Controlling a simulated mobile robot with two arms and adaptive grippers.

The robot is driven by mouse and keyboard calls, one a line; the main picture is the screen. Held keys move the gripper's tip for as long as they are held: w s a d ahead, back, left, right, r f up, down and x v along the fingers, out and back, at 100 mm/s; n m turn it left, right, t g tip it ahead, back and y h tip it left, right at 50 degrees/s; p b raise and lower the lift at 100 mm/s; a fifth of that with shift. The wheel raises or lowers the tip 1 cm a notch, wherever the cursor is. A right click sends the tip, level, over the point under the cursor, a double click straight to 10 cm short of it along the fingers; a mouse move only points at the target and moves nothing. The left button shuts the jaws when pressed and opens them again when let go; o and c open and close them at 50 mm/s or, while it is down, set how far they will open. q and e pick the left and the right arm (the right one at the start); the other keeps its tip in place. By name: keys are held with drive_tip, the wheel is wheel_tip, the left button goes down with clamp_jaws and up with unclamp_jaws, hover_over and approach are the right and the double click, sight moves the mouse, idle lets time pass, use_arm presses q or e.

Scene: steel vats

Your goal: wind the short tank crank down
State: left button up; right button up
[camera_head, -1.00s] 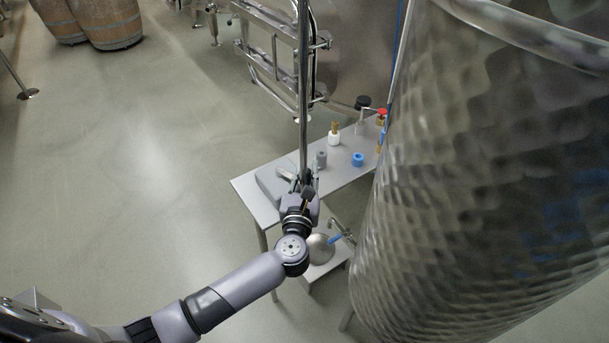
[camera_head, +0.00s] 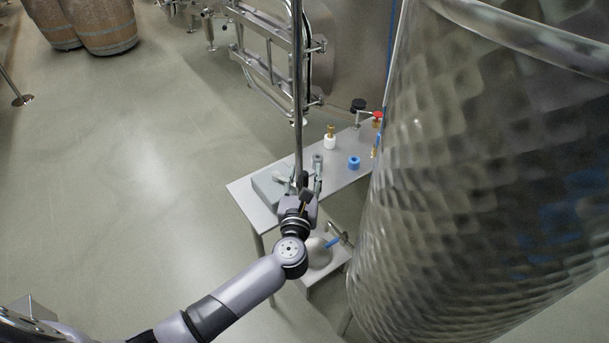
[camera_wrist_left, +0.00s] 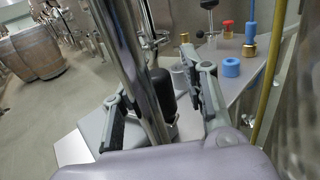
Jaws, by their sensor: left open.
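A dark crank handle (camera_head: 304,180) shows small at the foot of a steel pole (camera_head: 298,90) in the head view. In the left wrist view the black handle (camera_wrist_left: 163,92) stands close behind the pole (camera_wrist_left: 136,70). My left gripper (camera_head: 307,187) is at the handle. In the left wrist view my left gripper (camera_wrist_left: 163,103) is open, with one finger on each side of the pole and handle. Neither finger clearly touches the handle. The crank's arm and pivot are hidden. My right gripper is not in view.
A big dimpled steel vat (camera_head: 480,170) stands close on the right. A steel bench (camera_head: 340,178) below holds a blue cap (camera_head: 354,162), a white-based brass fitting (camera_head: 330,138) and a grey box (camera_head: 270,184). Wooden barrels (camera_head: 100,25) stand far left. The floor at left is clear.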

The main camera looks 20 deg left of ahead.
use_arm(q)
drive_tip(key=s+d, duration=0.2)
drive_tip(key=s, duration=1)
drive_tip(key=shift+w, duration=0.1)
drive_tip(key=shift+c, duration=0.2)
